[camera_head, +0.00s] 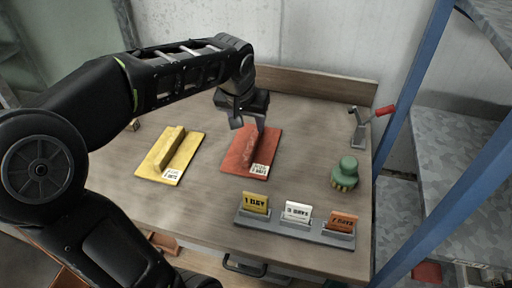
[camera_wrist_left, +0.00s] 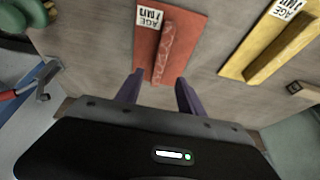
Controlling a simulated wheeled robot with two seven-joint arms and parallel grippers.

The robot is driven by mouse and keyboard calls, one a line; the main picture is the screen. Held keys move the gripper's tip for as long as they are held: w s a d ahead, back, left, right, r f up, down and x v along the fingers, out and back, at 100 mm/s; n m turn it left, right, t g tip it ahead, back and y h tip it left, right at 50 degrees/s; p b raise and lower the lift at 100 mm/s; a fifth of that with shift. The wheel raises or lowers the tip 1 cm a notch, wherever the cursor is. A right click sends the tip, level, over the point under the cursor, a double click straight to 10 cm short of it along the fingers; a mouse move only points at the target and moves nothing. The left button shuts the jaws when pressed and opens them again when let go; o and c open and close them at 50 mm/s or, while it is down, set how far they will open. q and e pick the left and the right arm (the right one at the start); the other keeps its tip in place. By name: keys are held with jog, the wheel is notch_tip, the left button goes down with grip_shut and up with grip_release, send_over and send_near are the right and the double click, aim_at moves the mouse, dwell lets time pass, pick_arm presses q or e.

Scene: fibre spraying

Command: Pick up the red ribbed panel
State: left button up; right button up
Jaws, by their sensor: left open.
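The red ribbed panel (camera_head: 238,158) lies flat on the wooden table, with a raised rib along its middle and a white label at its near right corner. My left gripper (camera_head: 250,122) is above the panel's far end, with its fingers pointing down. In the left wrist view, the gripper (camera_wrist_left: 160,88) is open and empty, with one finger on each side of the line of the rib. The red panel (camera_wrist_left: 184,50) lies beyond the fingertips in that view. Whether the fingers touch the panel cannot be told. My right gripper does not show.
A yellow ribbed panel (camera_head: 186,160) lies left of the red one. A grey rack (camera_head: 294,233) with yellow, white and orange day tags stands in front. A green-topped brush (camera_head: 345,173) and a red-handled tool (camera_head: 366,124) are at the right. A low wooden board edges the back.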

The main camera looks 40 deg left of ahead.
aim_at(253, 139)
pick_arm(q)
jog(key=shift+w+a+f, duration=0.1)
jog(key=shift+w+f, duration=0.15)
jog(key=shift+f, duration=0.3)
jog(key=shift+w+r, duration=0.1)
jog(key=shift+w, duration=0.05)
jog(key=shift+x, duration=1.25)
jog(key=shift+p+x, duration=0.35)
jog(key=shift+x, duration=2.3)
jog(key=shift+c, duration=0.5)
